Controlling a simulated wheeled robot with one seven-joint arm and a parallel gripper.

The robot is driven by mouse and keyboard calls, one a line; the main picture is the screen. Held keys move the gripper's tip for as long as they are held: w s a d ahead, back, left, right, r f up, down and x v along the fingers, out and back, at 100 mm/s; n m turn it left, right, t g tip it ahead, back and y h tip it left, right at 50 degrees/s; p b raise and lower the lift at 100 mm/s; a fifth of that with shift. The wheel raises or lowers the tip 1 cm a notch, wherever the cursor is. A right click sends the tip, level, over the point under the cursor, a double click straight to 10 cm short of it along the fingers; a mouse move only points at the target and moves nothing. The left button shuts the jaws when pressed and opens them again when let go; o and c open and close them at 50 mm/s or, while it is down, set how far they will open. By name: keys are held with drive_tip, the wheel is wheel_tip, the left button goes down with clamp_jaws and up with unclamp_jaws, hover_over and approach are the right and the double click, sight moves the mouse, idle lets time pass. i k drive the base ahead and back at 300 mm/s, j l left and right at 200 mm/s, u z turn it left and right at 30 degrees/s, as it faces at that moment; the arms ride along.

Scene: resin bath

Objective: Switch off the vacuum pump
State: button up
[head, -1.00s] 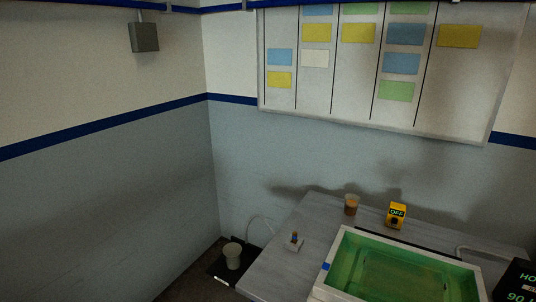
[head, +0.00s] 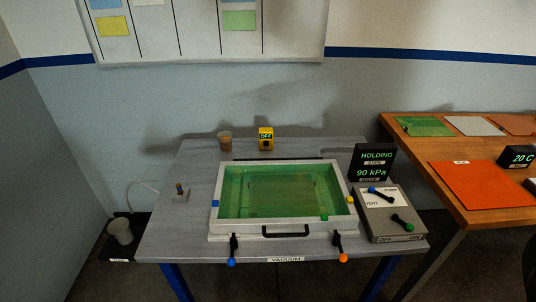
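A grey control box (head: 381,233) sits at the right end of the grey bench. It has a lever with a blue knob (head: 372,190) beside a "VENT" label, and a lever with a green knob (head: 409,227). The front edge reads "OFF" on the left and "ON" on the right; the green knob points to the ON side. A black display (head: 376,165) behind it reads "HOLDING" and "90 kPa". A small yellow box (head: 266,144) marked "OFF" stands at the back of the bench. I cannot tell which unit is the pump itself. My gripper is not in view.
A white-framed green bath (head: 228,229) fills the bench middle, with a black handle and blue- and orange-knobbed levers at its front. A cup (head: 225,143) stands behind. A wooden table (head: 440,240) with coloured sheets stands to the right. A pale cup (head: 120,232) stands lower left.

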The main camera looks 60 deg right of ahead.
sight(409, 226)
drive_tip(key=z, duration=1.75)
drive_tip(key=k+l, duration=0.1)
drive_tip(key=k, duration=0.35)
